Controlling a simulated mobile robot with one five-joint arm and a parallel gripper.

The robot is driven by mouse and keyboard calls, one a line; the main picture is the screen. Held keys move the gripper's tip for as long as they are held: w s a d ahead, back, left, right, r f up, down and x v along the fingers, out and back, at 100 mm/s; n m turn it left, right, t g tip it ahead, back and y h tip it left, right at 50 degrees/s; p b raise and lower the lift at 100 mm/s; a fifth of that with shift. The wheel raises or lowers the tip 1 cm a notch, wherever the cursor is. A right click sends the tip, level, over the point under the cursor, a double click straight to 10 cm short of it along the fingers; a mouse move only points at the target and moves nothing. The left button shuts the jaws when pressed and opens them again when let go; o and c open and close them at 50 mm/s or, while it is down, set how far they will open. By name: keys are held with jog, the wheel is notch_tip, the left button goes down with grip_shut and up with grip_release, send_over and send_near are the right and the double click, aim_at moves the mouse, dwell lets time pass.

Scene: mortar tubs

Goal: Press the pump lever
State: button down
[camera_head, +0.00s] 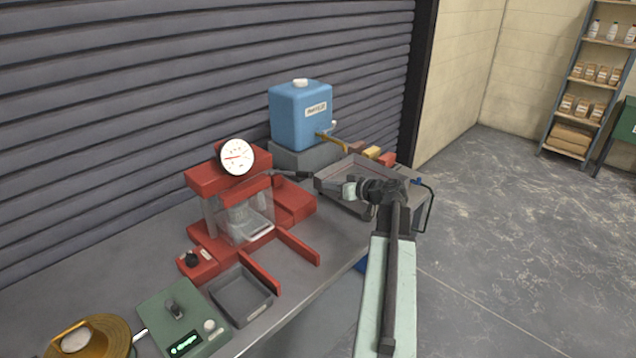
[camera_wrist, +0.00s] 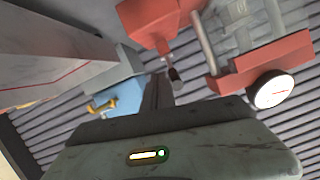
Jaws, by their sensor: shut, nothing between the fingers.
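The red press (camera_head: 215,180) stands on the bench, with a white dial gauge (camera_head: 238,157) on top. Its pump lever (camera_head: 290,174) has a black grip and sticks out to the right. The fingers also show in the wrist view (camera_wrist: 157,82). I cannot tell whether they touch the grip.
A blue canister (camera_head: 300,118) with a brass tap stands behind, on a grey block. A grey tray (camera_head: 335,182) lies under my wrist. A small dark tray (camera_head: 243,318), a green scale (camera_head: 180,315) and a brass dish (camera_head: 112,335) are at the front left. A shelf (camera_head: 575,100) stands far right.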

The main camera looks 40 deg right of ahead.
jog(key=v, duration=0.3)
jog(key=f+v, duration=0.1)
jog(key=v, duration=0.1)
jog(key=shift+s+p, duration=0.15)
jog(key=shift+p, duration=0.15)
jog(key=shift+d, duration=0.1)
dwell(0.9)
